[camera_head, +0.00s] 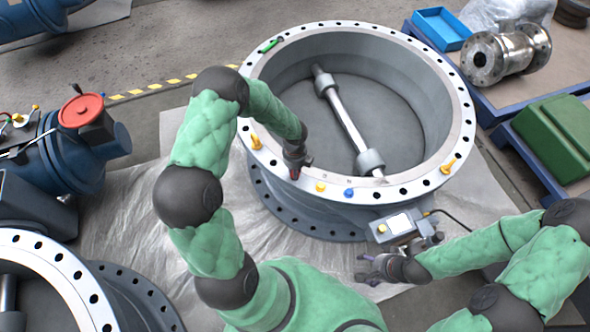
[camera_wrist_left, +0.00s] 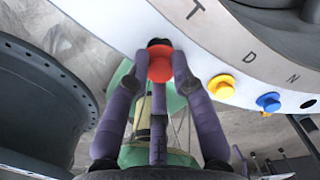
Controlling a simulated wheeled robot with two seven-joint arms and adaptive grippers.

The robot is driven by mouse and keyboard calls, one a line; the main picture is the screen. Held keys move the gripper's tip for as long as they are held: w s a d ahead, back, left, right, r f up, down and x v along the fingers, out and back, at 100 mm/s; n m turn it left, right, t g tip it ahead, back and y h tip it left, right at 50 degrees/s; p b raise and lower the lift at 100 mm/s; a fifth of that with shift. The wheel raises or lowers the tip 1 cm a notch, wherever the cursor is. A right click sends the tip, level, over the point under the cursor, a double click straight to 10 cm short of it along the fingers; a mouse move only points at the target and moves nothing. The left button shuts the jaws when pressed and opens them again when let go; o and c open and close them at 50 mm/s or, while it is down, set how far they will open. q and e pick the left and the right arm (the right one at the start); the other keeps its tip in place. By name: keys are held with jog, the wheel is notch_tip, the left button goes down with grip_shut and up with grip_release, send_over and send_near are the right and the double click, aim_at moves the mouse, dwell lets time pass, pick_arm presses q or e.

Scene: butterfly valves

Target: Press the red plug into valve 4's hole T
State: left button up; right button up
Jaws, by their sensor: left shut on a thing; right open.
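The large grey valve (camera_head: 385,190) lies open side up, with a pale flange ring full of holes. My left gripper (camera_head: 296,168) is over the near left part of this ring. In the left wrist view its fingers are shut on the red plug (camera_wrist_left: 160,66), which is at the flange (camera_wrist_left: 225,45). A dark round spot shows just beyond the plug, near the printed letter T (camera_wrist_left: 195,10). I cannot tell whether the plug has entered a hole. My right gripper (camera_head: 374,268) is open and empty, low in front of the valve, near a grey box.
A yellow plug (camera_head: 320,187) and a blue plug (camera_head: 349,193) sit in the ring beside the left gripper. A grey box (camera_head: 401,226) is fixed at the valve's front. Another flanged valve (camera_head: 60,268) stands at lower left; a blue machine (camera_head: 75,150) is at left.

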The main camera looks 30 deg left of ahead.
pick_arm(q)
jog(key=shift+f+b, duration=0.45)
jog(key=shift+f, duration=0.55)
dwell(0.9)
jog(key=shift+f, duration=0.25)
jog(key=o, duration=1.4)
jog(key=shift+r, duration=0.1)
jog(key=shift+c, duration=0.2)
jog(key=shift+r+p, duration=2.6)
jog(key=shift+r, duration=0.45)
